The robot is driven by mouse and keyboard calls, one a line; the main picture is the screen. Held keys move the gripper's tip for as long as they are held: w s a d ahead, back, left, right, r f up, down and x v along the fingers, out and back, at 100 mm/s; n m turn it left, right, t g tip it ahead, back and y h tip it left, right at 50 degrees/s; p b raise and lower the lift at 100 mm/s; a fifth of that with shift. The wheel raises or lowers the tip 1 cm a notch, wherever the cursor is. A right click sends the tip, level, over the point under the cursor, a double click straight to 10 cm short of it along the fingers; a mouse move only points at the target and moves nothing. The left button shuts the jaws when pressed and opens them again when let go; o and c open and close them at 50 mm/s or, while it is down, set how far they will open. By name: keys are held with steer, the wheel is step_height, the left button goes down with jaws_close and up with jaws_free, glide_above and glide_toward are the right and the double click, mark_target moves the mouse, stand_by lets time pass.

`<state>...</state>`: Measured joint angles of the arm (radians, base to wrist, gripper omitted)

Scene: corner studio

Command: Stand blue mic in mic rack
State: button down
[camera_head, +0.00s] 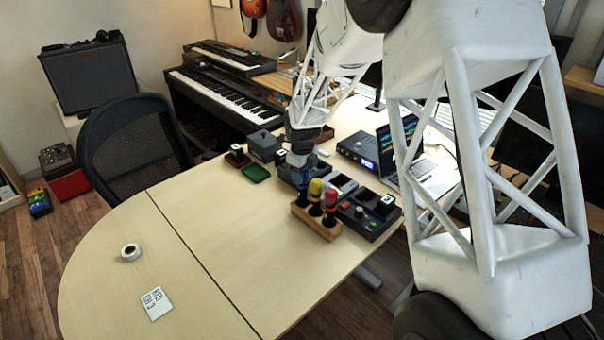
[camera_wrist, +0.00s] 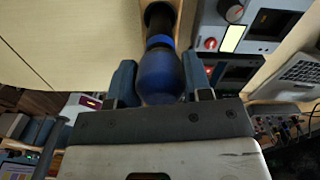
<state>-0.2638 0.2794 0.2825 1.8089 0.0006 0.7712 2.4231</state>
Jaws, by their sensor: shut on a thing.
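The blue mic (camera_wrist: 162,75) is between the two fingers of my gripper (camera_wrist: 160,82) in the wrist view, gripped at its round blue head. Its black handle points to the wooden mic rack (camera_wrist: 178,12), and its lower end is at the rack's hole; how deep it sits is hidden. In the head view the mic rack (camera_head: 313,224) is a wooden block on the table, holding an upright yellow mic (camera_head: 315,188) and red mic (camera_head: 331,198). My gripper (camera_head: 299,163) is over the rack's left end, and the blue mic there is partly hidden.
A dark control box (camera_head: 368,214) stands close to the right of the rack. A laptop (camera_head: 408,168) and a blue-lit audio unit (camera_head: 368,150) are behind. A green tray (camera_head: 255,174) lies to the left. The front left table holds a tape roll (camera_head: 131,252) and a card (camera_head: 156,303), otherwise clear.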

steer(key=shift+f, duration=0.6)
steer(key=shift+c, duration=2.4)
jaws_free()
steer(key=shift+r, duration=0.15)
steer(key=shift+r, duration=2.8)
steer(key=shift+r, duration=0.1)
steer(key=shift+r, duration=2.45)
